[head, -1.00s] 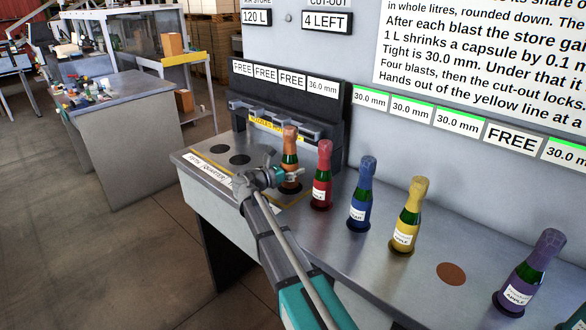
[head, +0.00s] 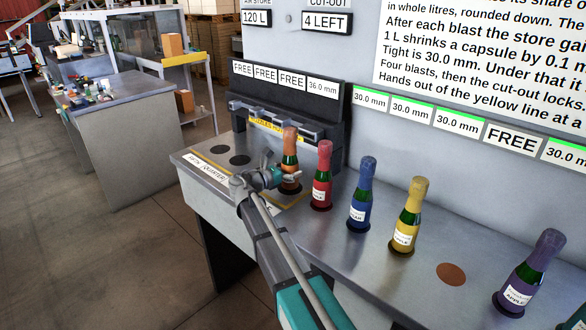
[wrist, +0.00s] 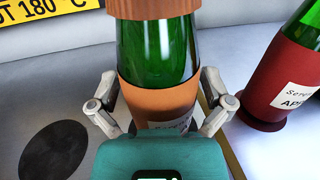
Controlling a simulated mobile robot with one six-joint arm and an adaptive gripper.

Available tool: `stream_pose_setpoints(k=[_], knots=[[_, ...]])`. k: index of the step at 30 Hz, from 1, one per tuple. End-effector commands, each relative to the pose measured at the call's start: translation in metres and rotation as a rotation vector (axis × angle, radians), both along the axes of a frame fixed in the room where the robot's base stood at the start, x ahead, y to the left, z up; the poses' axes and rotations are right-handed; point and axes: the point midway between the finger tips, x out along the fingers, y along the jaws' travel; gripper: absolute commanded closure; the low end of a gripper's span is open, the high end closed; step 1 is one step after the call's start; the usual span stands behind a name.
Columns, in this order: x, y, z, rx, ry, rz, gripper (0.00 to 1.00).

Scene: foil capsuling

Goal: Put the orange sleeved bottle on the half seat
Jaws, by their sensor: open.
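The orange sleeved bottle (head: 289,150) stands upright at the right end of the seat plate, in front of the nozzle block. My gripper (head: 284,179) is low at its near side. In the wrist view, the bottle's orange sleeve (wrist: 158,97) sits between the two fingers of my gripper (wrist: 160,88), which are open. A gap seems to show on each side. The seat plate (head: 200,161) has dark round seats; two empty ones (head: 240,160) show. Its label strip (head: 205,172) reads "fifth, quarter", then my arm hides the rest. The half seat's label cannot be read.
A red bottle (head: 321,180) stands close to the right, then blue (head: 361,200), yellow (head: 407,220) and purple (head: 528,275) bottles. A bare brown seat (head: 451,273) lies between yellow and purple. The nozzle block (head: 320,135) rises behind, with a yellow hot-warning label (wrist: 45,10).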

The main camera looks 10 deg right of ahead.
Motion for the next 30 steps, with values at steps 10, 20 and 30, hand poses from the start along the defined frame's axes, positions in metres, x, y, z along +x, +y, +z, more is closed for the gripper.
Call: stream_pose_setpoints(k=[10,20,30], knots=[[-0.022,0.047,0.0,0.0,0.0,0.002,0.0],[-0.04,0.088,0.0,0.0,0.0,0.001,0.0],[-0.046,0.1,0.0,0.0,0.0,0.0,0.0]])
